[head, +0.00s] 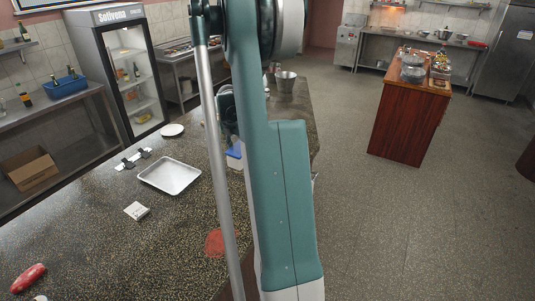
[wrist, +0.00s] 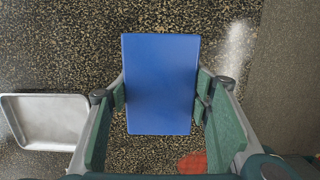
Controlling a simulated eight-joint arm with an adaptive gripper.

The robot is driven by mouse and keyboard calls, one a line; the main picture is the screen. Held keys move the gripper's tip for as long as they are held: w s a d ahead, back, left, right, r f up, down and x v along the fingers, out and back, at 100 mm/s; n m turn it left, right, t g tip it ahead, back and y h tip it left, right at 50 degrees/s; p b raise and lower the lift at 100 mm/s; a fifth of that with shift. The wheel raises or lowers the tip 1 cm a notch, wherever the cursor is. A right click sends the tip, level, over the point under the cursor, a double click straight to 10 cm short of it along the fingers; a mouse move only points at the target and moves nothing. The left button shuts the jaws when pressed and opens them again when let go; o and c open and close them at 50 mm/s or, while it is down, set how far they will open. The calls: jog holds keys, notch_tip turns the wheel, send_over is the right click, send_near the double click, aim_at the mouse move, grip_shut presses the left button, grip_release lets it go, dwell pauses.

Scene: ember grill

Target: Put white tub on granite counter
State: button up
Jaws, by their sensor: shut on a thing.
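The white tub shows a blue lid and a little of its white side in the head view (head: 235,156), largely hidden by my arm. In the wrist view its blue lid (wrist: 160,85) fills the middle. My gripper (wrist: 161,92) is shut on the tub, one finger on each side of it. In the head view the gripper (head: 228,115) is partly hidden behind my arm. The granite counter (head: 100,250) is dark and speckled and lies below the tub. I cannot tell whether the tub's base touches the counter.
A metal tray (head: 170,176) lies on the counter to the left. A white plate (head: 172,130), a small white item (head: 137,210), a red round patch (head: 214,242) and a red object (head: 28,278) also lie there. Metal cups (head: 285,82) stand at the far end. Bare counter lies between them.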

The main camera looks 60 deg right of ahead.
jog(key=shift+f, duration=3.15)
jog(key=shift+f, duration=1.85)
jog(key=shift+f, duration=0.15)
jog(key=o, duration=1.1)
jog(key=shift+o, duration=0.2)
